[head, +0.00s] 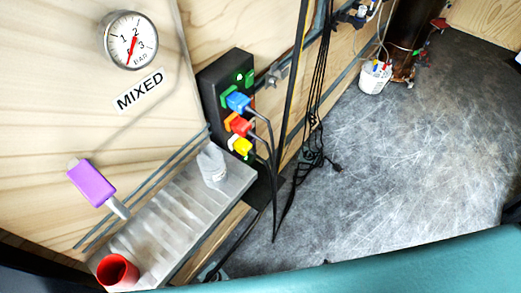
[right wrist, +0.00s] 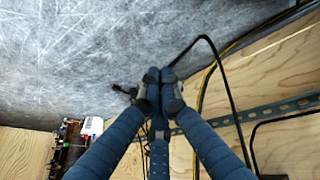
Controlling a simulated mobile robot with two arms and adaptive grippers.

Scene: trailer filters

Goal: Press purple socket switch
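A black socket box (head: 213,90) is fixed to the wooden wall in the head view, with blue (head: 238,101), red (head: 240,125) and yellow (head: 241,145) plugs in it. Green parts show near its top. I cannot make out a purple switch on it. A purple handle (head: 92,184) is on the wall to the left, apart from the box. My right gripper (right wrist: 160,83) shows in the right wrist view, its blue-sleeved fingers drawn together at the tips with nothing seen between them. I cannot clearly make it out in the head view. My left gripper is not in view.
A grey shelf (head: 165,220) below the socket box holds a red cup (head: 117,270) and a pale bottle (head: 212,167). Black cables (head: 311,150) hang right of the box. A gauge (head: 131,40) is above the shelf. The grey floor (head: 400,160) is mostly clear.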

